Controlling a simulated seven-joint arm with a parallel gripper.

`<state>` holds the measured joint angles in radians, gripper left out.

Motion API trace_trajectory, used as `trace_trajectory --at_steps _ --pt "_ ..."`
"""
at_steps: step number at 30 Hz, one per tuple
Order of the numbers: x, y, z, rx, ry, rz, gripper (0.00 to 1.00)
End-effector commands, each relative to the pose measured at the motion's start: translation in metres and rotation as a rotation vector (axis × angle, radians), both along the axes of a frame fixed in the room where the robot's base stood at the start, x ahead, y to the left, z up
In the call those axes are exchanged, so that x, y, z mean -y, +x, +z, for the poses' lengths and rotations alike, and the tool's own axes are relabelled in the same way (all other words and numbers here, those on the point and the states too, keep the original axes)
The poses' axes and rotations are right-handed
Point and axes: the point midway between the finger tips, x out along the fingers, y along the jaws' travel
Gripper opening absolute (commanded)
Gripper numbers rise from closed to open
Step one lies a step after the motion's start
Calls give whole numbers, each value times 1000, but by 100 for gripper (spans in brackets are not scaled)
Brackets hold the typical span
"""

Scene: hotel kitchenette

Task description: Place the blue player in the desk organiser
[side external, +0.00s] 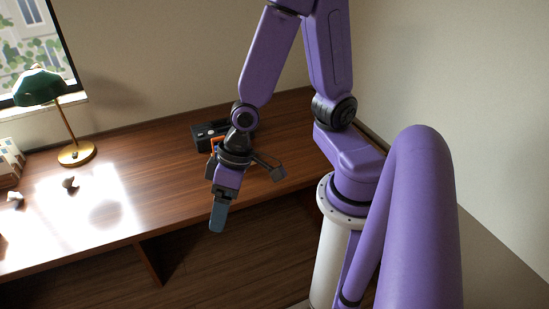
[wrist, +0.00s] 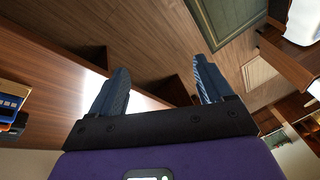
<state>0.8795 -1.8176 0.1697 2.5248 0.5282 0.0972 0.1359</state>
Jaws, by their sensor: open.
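My gripper (side external: 218,220) hangs from the purple arm, fingers downward, near the desk's front edge in the side view. In the wrist view my gripper (wrist: 161,72) is open, with two blue-grey fingers wide apart and nothing between them. A black box-like thing (side external: 202,135), possibly the desk organiser, stands on the desk behind my gripper, which partly hides it. An orange-edged thing (side external: 216,141) shows beside it. In the wrist view a blue-and-orange thing (wrist: 12,103) is cut off at the left edge. I cannot tell whether it is the blue player.
The brown wooden desk (side external: 140,175) is largely clear in its middle. A green lamp (side external: 73,153) stands at the left, with small dark objects (side external: 70,183) near it. Below the desk's front edge is open space with a support panel (side external: 150,262).

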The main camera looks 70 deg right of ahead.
Motion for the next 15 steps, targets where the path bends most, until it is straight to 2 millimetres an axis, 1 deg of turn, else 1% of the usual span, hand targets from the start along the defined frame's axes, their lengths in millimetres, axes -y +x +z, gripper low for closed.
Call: trace_trajectory --at_steps 1,2,3,5,6,10,12,15 --pt "-2 -16 15 -12 -5 116 80" --pt "0 -25 22 -21 -20 184 80" --pt "4 -37 30 -31 -44 273 80" --pt "13 -52 42 -36 -87 400 80" --pt "21 -60 50 -37 -119 476 80" --pt "49 -76 69 -26 -231 665 80" --pt "62 -80 76 -18 -281 730 80" --pt "74 -82 83 -10 -331 782 80"
